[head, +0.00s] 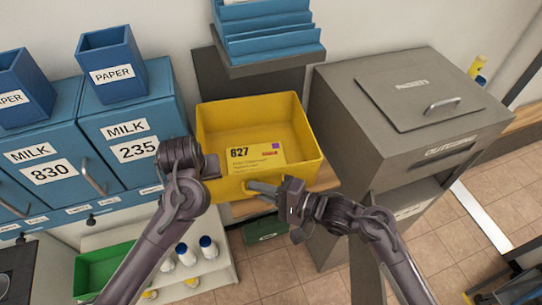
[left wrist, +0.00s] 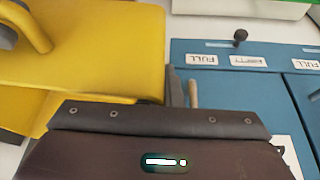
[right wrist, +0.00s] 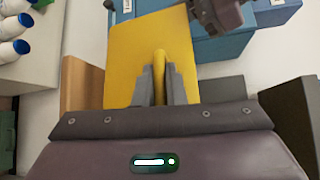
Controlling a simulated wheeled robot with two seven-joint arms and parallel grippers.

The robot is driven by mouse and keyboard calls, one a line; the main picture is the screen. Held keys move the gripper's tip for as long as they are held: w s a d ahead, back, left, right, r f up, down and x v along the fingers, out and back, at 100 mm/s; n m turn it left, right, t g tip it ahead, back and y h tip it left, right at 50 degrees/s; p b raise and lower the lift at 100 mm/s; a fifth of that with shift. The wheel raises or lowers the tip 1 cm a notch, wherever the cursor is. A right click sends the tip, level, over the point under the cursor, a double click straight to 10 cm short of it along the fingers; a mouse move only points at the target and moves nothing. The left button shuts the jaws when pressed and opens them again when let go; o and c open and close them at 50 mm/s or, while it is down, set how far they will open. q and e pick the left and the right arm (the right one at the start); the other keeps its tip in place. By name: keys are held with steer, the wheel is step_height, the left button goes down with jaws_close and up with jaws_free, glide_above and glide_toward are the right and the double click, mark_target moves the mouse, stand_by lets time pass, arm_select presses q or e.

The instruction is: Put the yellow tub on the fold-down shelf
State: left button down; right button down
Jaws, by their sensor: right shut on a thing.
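A grey parcel box (head: 345,130) stands close on the right. Blue milk boxes (head: 110,115) with paper bins (head: 113,75) stand on the left. A blue letter rack (head: 265,30) is behind the tub. A green tray (head: 100,268) and several white bottles are lower left.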

arm_select(q)
steer(key=shift+s+d+r, duration=0.15)
steer(key=shift+d, duration=0.25)
arm_select(e)
steer(key=shift+s+d, duration=0.25)
steer(key=shift+d, duration=0.05)
